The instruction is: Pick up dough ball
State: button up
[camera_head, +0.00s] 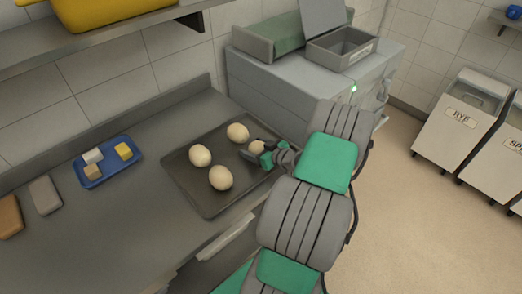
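Three pale dough balls show whole on a dark baking tray (212,204): one at the back (238,132), one at the left (200,156) and one at the front (221,178). Another dough ball (257,147) is at the tray's right side, partly hidden by my gripper. My gripper (252,156) is low over the tray's right part, its fingers at that fourth ball. The view is too small to tell whether the fingers touch it or hold it. My grey and green arm reaches in from the lower right.
A blue tray (107,178) with small blocks lies on the steel counter (120,240) at the left, beside a grey block (45,195) and a brown block (10,216). A grey machine (270,85) stands behind the dough tray. A shelf hangs above. Bins (461,120) stand at the right.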

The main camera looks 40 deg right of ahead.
jog(key=c, duration=1.2)
jog(key=shift+r, duration=0.1)
jog(key=shift+r+b, duration=0.3)
jog(key=shift+r, duration=0.15)
jog(key=s+r, duration=0.1)
jog(key=r, duration=0.1)
jog(key=s+r+b, duration=0.1)
jog(key=s+r, duration=0.1)
jog(key=r, duration=0.1)
jog(key=s+d+r+b, duration=0.1)
jog(key=s+r, duration=0.1)
jog(key=shift+d+r, duration=0.1)
jog(key=shift+r, duration=0.2)
jog(key=d+b+v, duration=0.1)
jog(key=b+v, duration=0.1)
jog(key=v, duration=0.8)
jog(key=shift+r, duration=0.25)
jog(key=shift+w, duration=0.2)
